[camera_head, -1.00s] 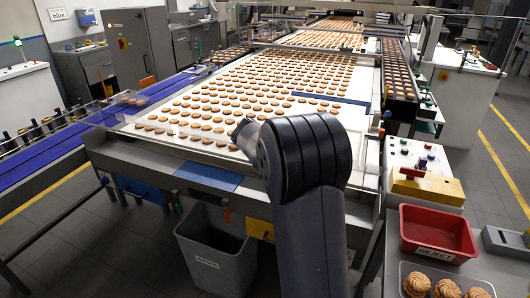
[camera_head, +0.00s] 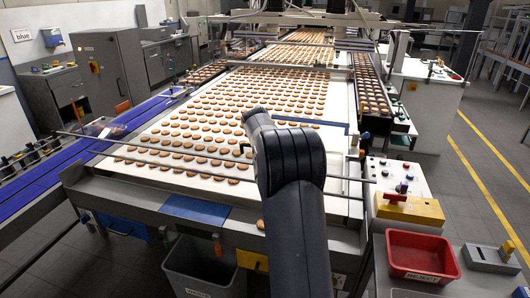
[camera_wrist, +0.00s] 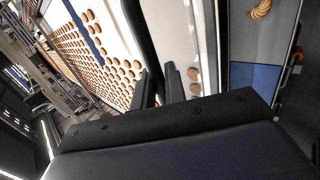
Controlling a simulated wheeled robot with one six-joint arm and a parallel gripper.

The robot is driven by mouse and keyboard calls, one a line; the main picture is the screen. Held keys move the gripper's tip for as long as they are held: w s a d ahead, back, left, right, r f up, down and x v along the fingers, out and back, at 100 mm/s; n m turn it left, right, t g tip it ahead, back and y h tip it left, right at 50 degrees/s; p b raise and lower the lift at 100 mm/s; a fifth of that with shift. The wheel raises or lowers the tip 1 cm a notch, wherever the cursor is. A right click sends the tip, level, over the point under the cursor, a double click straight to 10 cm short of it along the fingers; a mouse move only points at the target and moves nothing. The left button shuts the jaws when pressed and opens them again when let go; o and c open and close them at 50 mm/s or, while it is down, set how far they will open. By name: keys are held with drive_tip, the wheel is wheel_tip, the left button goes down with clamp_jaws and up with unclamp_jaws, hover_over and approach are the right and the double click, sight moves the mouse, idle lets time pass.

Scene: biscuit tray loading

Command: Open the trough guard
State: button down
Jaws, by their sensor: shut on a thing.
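The trough guard (camera_head: 150,149) shows in the head view as a thin dark bar across the near end of the biscuit trough (camera_head: 215,186), sloping down to the right. A small dark handle (camera_head: 244,148) shows beside my arm. In the wrist view a dark bar (camera_wrist: 143,35) runs down between the two fingers of my gripper (camera_wrist: 160,85), which is shut on it. My own arm hides the gripper in the head view. Rows of biscuits (camera_head: 215,120) lie on the white belt behind the bar.
A blue conveyor (camera_head: 50,178) runs along the left. A grey bin (camera_head: 205,270) stands below the trough. At the right are a control panel (camera_head: 400,172), a yellow block with a red handle (camera_head: 410,210) and a red reject tray (camera_head: 420,255).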

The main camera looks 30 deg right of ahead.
drive_tip(key=shift+w+d+r, duration=0.3)
drive_tip(key=shift+w+d, duration=0.35)
drive_tip(key=shift+w, duration=0.05)
drive_tip(key=c, duration=1.5)
unclamp_jaws()
drive_tip(key=shift+c, duration=0.2)
drive_tip(key=b+v, duration=0.2)
drive_tip(key=v, duration=0.8)
drive_tip(key=shift+s+a+r, duration=0.2)
